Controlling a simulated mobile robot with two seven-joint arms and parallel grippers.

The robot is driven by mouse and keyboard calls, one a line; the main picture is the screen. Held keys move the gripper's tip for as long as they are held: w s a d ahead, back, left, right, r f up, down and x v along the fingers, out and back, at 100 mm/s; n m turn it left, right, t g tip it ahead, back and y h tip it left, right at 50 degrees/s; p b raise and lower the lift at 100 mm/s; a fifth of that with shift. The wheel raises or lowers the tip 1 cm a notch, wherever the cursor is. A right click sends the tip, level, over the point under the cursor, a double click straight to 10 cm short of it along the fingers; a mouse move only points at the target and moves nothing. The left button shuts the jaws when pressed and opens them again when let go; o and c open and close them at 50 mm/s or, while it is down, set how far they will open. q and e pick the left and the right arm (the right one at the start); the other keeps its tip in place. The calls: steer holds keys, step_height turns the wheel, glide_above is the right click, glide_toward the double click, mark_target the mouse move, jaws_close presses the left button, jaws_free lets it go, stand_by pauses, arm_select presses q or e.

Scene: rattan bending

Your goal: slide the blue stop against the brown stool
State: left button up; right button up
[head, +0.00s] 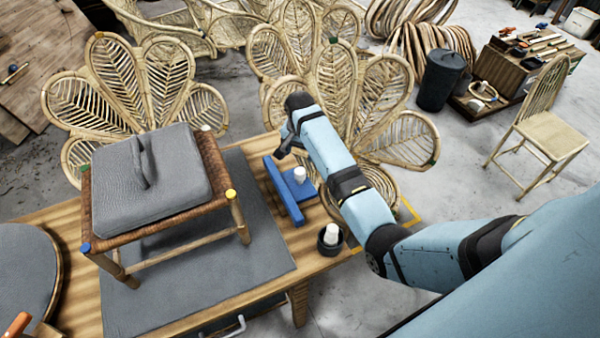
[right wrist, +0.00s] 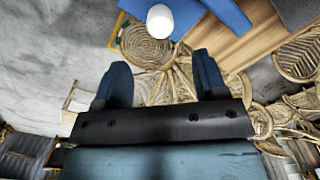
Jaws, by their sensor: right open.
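The brown stool (head: 180,220), with a woven seat frame and a grey cushion (head: 150,185) on top, stands on a grey mat on the wooden workbench. The blue stop (head: 282,191) lies on the bench to the right of the stool, with a clear gap between them. It has a long bar and a white knob (head: 299,174). In the right wrist view the blue stop (right wrist: 222,10) and its white knob (right wrist: 160,20) show at the top edge. My right gripper (head: 283,146) is open and empty, above the bench near the stop's far end. My left gripper is out of view.
A dark cup (head: 330,240) with white contents stands at the bench's right front edge. The grey mat (head: 250,265) lies under the stool. A round grey cushion (head: 25,265) is at the left. Rattan petal-backed chairs (head: 130,95) stand close behind the bench.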

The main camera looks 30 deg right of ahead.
mark_target(300, 171)
step_height(300, 171, down, 10)
steer(key=shift+f, duration=0.25)
jaws_close()
steer(key=a+p, duration=0.1)
steer(key=a, duration=0.5)
steer(key=shift+w+r+p, duration=0.15)
steer(key=shift+r+p, duration=0.05)
steer(key=shift+p, duration=0.15)
steer(key=a, duration=0.7)
steer(key=shift+w+a+f, duration=0.2)
steer(key=shift+w+a, duration=0.05)
steer(key=shift+a, duration=0.15)
